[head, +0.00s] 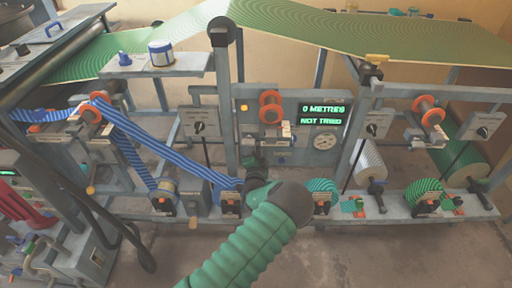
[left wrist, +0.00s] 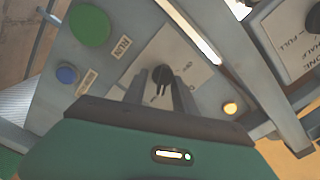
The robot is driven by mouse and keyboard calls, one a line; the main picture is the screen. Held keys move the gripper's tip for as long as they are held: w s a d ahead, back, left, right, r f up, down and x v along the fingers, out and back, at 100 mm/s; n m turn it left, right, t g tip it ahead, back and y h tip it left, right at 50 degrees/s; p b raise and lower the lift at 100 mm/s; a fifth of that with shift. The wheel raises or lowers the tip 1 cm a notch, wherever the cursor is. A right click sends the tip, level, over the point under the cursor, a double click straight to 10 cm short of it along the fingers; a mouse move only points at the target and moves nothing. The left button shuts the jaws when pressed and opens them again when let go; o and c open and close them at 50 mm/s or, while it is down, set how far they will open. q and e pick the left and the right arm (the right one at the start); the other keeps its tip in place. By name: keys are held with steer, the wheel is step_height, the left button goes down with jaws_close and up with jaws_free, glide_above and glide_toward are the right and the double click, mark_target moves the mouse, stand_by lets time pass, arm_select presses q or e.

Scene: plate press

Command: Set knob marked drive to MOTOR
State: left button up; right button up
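In the left wrist view a black knob (left wrist: 161,75) sits on a pale label plate (left wrist: 195,72) where only part of the lettering, seemingly OFF, can be read. The words DRIVE and MOTOR cannot be made out. My left gripper (left wrist: 161,85) has its two fingers apart, with the knob seen between their tips; whether they touch it cannot be told. In the head view my left gripper (head: 256,168) is at the lower middle of the central panel and hides what lies behind it. My right gripper is not in view.
A display (head: 324,113) reads 0 METRES, NOT TRIED. Blue striped web (head: 165,150) runs at left.

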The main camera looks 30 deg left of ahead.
arm_select(q)
steer(key=shift+s+r, duration=0.1)
steer(key=shift+r, duration=0.05)
steer(key=p+v, duration=0.2)
steer(key=v, duration=1.4)
steer(key=shift+s+d+p, duration=0.25)
steer(key=shift+d+p, duration=0.05)
steer(key=shift+p, duration=0.05)
